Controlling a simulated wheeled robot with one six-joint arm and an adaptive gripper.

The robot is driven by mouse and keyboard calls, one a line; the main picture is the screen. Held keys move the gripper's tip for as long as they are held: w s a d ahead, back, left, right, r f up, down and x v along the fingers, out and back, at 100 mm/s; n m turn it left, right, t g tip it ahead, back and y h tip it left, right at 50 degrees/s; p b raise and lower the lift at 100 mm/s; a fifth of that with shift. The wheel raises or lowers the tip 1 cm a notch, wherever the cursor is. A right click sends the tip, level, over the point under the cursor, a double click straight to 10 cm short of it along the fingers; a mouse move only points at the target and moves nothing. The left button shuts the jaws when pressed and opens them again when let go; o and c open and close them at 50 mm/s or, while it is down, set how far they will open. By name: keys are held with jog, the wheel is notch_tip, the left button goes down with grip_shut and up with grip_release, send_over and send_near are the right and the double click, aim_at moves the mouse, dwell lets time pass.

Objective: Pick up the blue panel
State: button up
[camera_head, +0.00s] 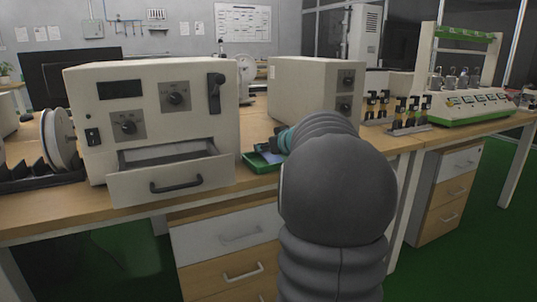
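A small light-blue flat piece (272,157), which looks like the blue panel, shows in a green tray (258,167) on the workbench, just left of my arm. My arm reaches forward over the bench and hides much of the tray. Only a small dark part of my gripper (274,145) shows, next to the teal wrist piece, right over the tray. The fingertips are not clear, so whether they touch the panel cannot be seen.
A beige instrument (85,85) with an open front drawer (135,190) stands left of the tray. A second beige box (290,85) stands behind my arm. A green-and-white machine (450,112) and several small black fixtures are on the right. The bench's front edge (225,190) lies below the tray.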

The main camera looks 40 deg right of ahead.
notch_tip(320, 180, up, 28)
jog(key=p, duration=0.5)
